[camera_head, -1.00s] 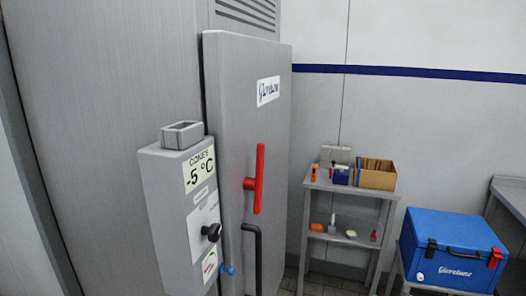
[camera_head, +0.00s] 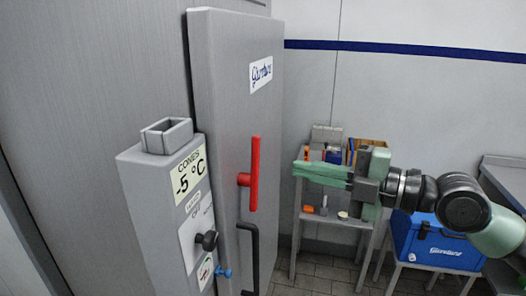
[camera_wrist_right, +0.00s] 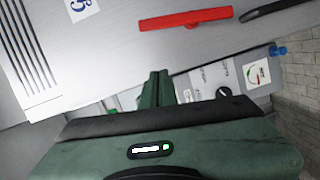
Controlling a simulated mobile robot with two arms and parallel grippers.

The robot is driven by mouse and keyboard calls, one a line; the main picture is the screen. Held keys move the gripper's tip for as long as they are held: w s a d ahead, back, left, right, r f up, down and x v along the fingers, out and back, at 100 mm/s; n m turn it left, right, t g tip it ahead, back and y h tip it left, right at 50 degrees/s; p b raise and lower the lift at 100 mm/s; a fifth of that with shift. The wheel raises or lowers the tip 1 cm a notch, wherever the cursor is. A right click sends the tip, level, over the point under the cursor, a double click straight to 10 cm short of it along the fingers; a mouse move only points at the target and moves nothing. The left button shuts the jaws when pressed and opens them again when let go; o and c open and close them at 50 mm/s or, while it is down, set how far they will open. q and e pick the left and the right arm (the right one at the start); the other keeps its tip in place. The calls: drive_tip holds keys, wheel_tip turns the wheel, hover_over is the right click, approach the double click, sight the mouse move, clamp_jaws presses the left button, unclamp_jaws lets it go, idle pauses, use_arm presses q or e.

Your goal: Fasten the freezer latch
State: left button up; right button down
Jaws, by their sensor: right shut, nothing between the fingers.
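The grey freezer door (camera_head: 225,120) stands at the middle of the head view. The red latch (camera_head: 254,175) is a bar on its face, nearly upright, with a short red pivot at its left. In the right wrist view the red latch (camera_wrist_right: 185,18) lies across the top, apart from my fingers. My right gripper (camera_head: 297,170) is right of the latch, shut and empty, its green fingers pointing left with a gap to the latch. It also shows in the wrist view (camera_wrist_right: 158,75). My left gripper is not in view.
A black door handle (camera_head: 254,258) is below the latch. A grey control box (camera_head: 165,215) with a black knob (camera_head: 207,240) juts out at the left. Behind my right arm are a small shelf (camera_head: 310,217) with boxes and a blue cooler (camera_head: 440,245).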

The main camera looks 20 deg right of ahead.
drive_tip(key=w+a+f+p, duration=0.1)
drive_tip(key=w+a+p, duration=0.3)
drive_tip(key=w+p, duration=0.5)
drive_tip(key=shift+w+a, duration=0.2)
drive_tip(key=shift+w, duration=0.7)
drive_tip(key=shift+w+d+f+m, duration=0.1)
drive_tip(key=shift+d+m, duration=0.05)
drive_tip(key=shift+m, duration=0.15)
